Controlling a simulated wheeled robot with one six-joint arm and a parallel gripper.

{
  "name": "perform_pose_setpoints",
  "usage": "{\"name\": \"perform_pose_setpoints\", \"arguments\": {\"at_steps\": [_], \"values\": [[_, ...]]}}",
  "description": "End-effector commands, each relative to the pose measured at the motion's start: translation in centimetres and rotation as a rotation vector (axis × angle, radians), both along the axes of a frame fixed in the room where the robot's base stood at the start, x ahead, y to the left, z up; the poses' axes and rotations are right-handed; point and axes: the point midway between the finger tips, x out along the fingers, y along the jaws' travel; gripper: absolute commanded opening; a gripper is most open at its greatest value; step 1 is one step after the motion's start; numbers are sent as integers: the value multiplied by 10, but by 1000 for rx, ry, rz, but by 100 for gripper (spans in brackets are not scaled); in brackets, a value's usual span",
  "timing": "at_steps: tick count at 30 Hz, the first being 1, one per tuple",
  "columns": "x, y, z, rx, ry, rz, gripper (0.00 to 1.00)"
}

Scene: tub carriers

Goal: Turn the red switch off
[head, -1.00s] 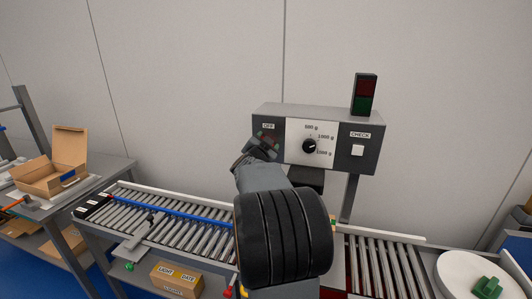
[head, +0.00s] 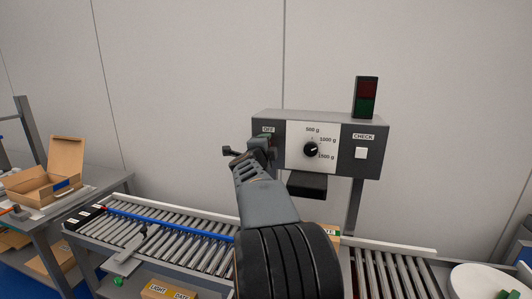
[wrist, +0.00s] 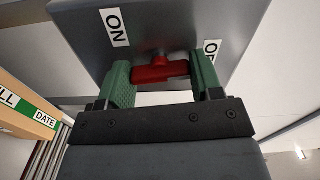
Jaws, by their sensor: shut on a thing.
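The red switch (wrist: 160,70) shows in the wrist view on the underside-seen face of the grey control box (wrist: 175,25). Its bar lies between the two green fingers of my gripper (wrist: 163,76), which touch its ends. An ON label (wrist: 115,27) is at its left and a partly hidden OFF label (wrist: 212,47) at its right. In the head view my gripper (head: 262,148) is at the left end of the control box (head: 345,125), just below the OFF label (head: 268,129). The switch is hidden there behind my gripper.
The box also carries a dial (head: 311,149), a white CHECK button (head: 361,153) and a light tower (head: 366,98). A roller conveyor (head: 180,231) runs below. An open carton (head: 45,184) stands on the left table. The wall behind is bare.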

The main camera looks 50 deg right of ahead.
Motion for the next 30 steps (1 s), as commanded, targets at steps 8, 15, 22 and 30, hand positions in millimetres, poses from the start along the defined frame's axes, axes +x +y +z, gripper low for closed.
{"name": "perform_pose_setpoints", "arguments": {"at_steps": [8,15,22,30], "values": [[0,0,-1,48,-92,-1,36],[0,0,0,62,-119,0,36],[0,0,0,64,-123,0,36],[0,0,0,64,-123,0,71]]}}
